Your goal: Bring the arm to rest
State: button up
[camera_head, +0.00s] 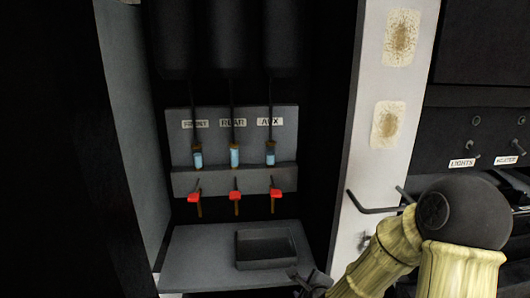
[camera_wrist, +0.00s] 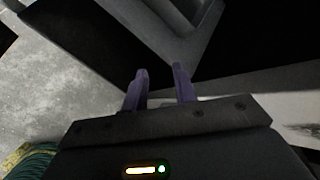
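My arm, pale and wood-like with a dark round joint, comes in at the lower right of the head view. My gripper (camera_head: 312,283) is small and dark there, at the bottom edge, close to the front right corner of the grey shelf (camera_head: 195,262). In the wrist view its two purple fingers (camera_wrist: 160,80) stand apart with nothing between them. I cannot tell from the head view whether it touches the shelf.
A dark tray (camera_head: 240,262) sits on the shelf. Above are several red-handled taps, the middle one (camera_head: 235,196) among them, and labelled gauges (camera_head: 235,155). A white post (camera_head: 375,170) with a bent dark rod (camera_head: 368,209) stands right, beside a switch panel (camera_head: 485,140).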

jog(key=s+d+r+n+g+h, duration=0.1)
jog(key=s+d+r+n+g, duration=0.2)
jog(key=s+n, duration=0.7)
jog(key=s+d+r+n+g+h, duration=0.15)
jog(key=s+n+g, duration=0.35)
jog(key=n, duration=0.8)
notch_tip(320, 180, up, 22)
jog(key=p, duration=2.2)
jog(key=shift+s+d+f+t, duration=0.25)
jog(key=shift+s+d+t, duration=0.05)
